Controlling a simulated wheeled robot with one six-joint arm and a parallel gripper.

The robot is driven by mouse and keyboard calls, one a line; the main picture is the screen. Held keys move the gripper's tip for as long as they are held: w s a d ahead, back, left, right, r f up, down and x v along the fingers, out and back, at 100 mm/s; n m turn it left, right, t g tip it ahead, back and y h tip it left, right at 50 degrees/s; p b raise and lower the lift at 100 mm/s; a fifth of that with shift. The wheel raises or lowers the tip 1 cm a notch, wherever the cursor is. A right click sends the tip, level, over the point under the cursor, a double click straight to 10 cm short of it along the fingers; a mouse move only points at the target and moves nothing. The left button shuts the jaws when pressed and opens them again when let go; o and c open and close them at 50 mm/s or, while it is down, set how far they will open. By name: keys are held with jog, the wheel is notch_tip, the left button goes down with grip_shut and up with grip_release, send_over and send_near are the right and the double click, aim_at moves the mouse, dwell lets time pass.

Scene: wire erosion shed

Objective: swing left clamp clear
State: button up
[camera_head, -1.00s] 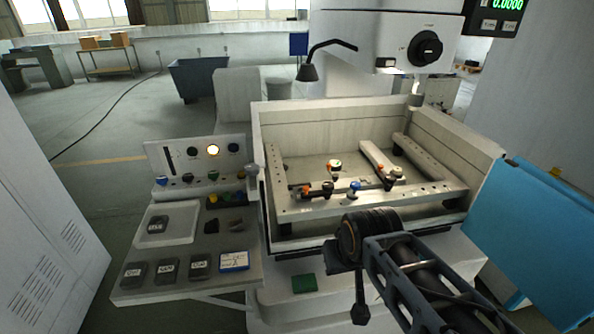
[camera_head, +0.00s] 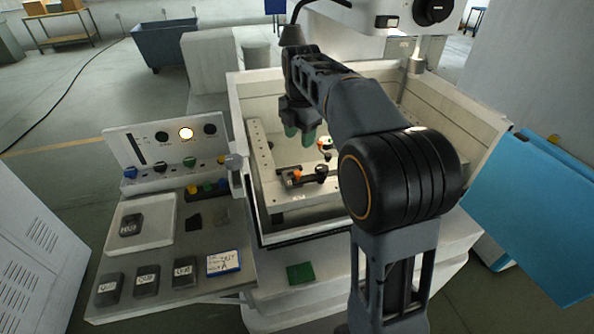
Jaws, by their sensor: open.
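The left clamp (camera_head: 301,181) is a dark bar with an orange knob and a black knob, lying on the near-left part of the metal work frame (camera_head: 262,165) inside the tank. A small round white, orange and black part (camera_head: 325,146) sits just behind it. My gripper (camera_head: 298,133) points down with green-tipped fingers apart and nothing visible between them. In the picture it is above the left clamp and left of the round part; its height over the frame is hard to judge. My arm hides the right clamp and the blue knob.
The pale tank wall (camera_head: 240,105) surrounds the frame. A lamp (camera_head: 291,36) hangs behind my arm. The control panel (camera_head: 165,150) and a shelf with a white tray (camera_head: 148,215) stand left. A blue panel (camera_head: 535,205) stands right.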

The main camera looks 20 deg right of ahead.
aim_at(297, 172)
jog(key=f+n, duration=0.1)
jog(key=f, duration=0.3)
jog(key=w+f+n, duration=0.1)
jog(key=f, duration=0.4)
jog(key=w+f+n, duration=0.1)
jog(key=f, duration=0.4)
jog(key=shift+w+f+p, duration=0.15)
jog(key=shift+f+p, duration=0.05)
jog(key=shift+p, duration=0.15)
jog(key=shift+c, duration=0.2)
grip_shut()
